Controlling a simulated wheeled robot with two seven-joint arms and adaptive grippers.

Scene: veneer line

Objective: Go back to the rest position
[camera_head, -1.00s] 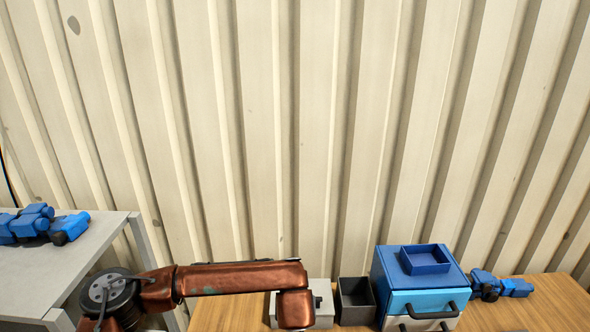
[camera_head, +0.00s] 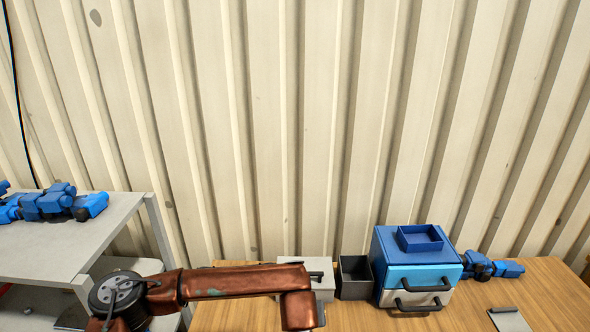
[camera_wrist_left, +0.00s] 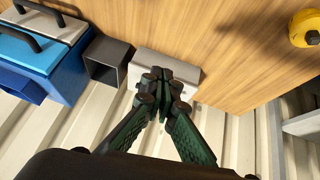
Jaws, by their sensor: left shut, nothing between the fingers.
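My left arm, rust-brown, crosses the bottom of the head view; its gripper is out of sight there. In the left wrist view my left gripper (camera_wrist_left: 163,78) has its dark green fingers together, with nothing between them. Behind the fingertips in that view is a pale grey box (camera_wrist_left: 187,72) on the wooden table, partly hidden by them. I cannot tell whether they touch it. My right gripper is in neither view.
The wooden table (camera_head: 550,295) holds the pale grey box (camera_head: 290,265), an open dark bin (camera_head: 354,290) and a blue drawer box (camera_head: 392,278). Blue parts lie beside it and on the grey table (camera_head: 60,250) at left. A yellow object (camera_wrist_left: 304,30) shows in the wrist view.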

